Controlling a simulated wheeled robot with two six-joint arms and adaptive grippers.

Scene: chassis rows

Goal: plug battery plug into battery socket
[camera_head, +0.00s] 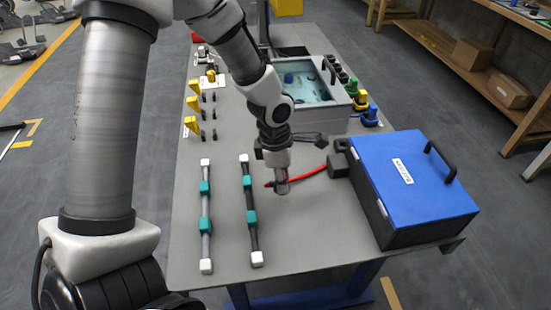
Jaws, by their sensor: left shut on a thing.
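A blue-lidded battery case (418,178) with dark sides and a black handle stands at the right of the table. A dark block (338,166) sits at its left side. A red cable (306,175) runs from near that block to the fingertips of my left gripper (280,187). My left gripper points down and is shut on the battery plug at the cable's end, left of the case. The plug is mostly hidden by the fingers. I cannot make out the battery socket clearly. My right gripper is not in view.
Two dark bars with teal clamps and white ends, one left (206,213) and one right (250,210), lie left of the gripper. Behind are yellow-handled tools (193,104) and a grey bin (318,116). The front middle of the table (310,240) is clear.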

